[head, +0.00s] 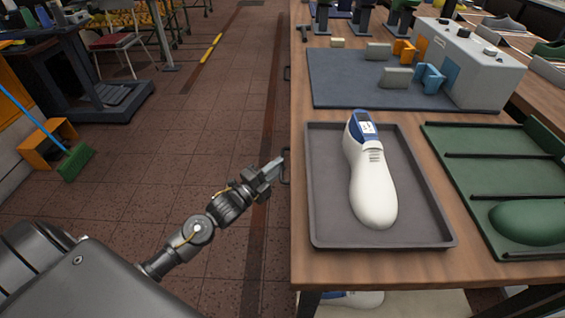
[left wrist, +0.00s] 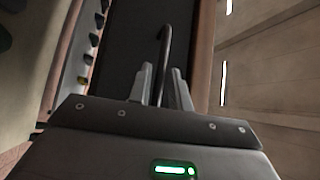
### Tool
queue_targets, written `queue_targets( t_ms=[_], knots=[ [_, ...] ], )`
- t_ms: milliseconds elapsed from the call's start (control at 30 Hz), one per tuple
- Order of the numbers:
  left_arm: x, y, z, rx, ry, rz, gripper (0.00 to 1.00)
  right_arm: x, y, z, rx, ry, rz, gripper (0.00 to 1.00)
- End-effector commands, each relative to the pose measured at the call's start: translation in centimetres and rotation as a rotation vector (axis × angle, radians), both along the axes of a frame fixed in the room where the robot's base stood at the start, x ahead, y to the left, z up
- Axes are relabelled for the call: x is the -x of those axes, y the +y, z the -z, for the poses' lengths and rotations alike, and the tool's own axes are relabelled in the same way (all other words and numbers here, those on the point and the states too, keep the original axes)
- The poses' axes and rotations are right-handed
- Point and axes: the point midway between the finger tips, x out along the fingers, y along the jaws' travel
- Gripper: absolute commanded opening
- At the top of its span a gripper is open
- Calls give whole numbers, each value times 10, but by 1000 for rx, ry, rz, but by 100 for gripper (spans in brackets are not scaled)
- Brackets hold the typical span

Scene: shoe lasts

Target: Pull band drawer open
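The band drawer is in the left side of the wooden bench; its front is hidden from above in the head view. A dark bar handle (head: 286,168) sticks out at that side beside the tray. In the left wrist view the handle (left wrist: 163,50) runs in front of a dark panel (left wrist: 120,40). My left gripper (head: 278,165) is at this handle. In the left wrist view its two fingers (left wrist: 161,88) stand apart, with the handle's bar between them and a gap visible on each side. My right gripper is not in view.
A grey tray (head: 322,225) with a white and blue shoe last (head: 372,180) lies on the bench (head: 400,270). A green rack (head: 480,190) stands to its right. A blue mat (head: 350,85) and a grey machine (head: 470,65) are behind. Another handle (head: 287,73) is farther back.

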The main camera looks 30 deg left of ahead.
Motion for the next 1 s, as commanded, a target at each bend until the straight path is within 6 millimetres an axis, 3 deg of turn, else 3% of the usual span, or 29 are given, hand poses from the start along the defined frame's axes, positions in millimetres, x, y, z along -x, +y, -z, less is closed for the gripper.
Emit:
queue_targets(
  t_ms=[200, 533, 700, 1000],
  knots=[
    [-20, -7, -3, 0, 1, 0, 20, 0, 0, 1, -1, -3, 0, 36],
    [-23, -8, -3, 0, 1, 0, 20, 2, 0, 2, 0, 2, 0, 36],
    [-23, -8, -3, 0, 1, 0, 0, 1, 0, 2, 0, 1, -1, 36],
    [-23, -8, -3, 0, 1, 0, 0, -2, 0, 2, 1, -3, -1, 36]
  ],
)
